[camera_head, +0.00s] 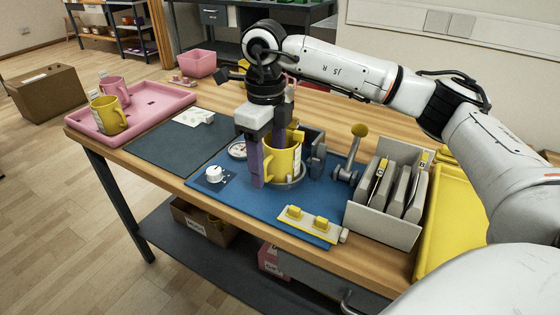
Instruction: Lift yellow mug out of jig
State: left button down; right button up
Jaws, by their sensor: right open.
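The yellow mug (285,160) stands upright in the round grey jig (299,183) on the blue mat (240,203), its handle toward the left. My right gripper (272,166) points down at the mug, with its purple fingers apart. One finger is in front, at the handle side; the other is partly hidden behind the mug. I cannot tell whether either finger touches it. My left gripper is not in view.
A lever with a yellow knob (359,130) stands right of the jig, beside a grey rack (383,225). A pink tray (166,99) at left holds two mugs. The dark mat (165,149) is mostly clear.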

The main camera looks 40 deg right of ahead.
jog(key=c, duration=1.3)
jog(key=shift+r, duration=0.1)
jog(key=shift+c, duration=0.4)
jog(key=shift+r, duration=0.1)
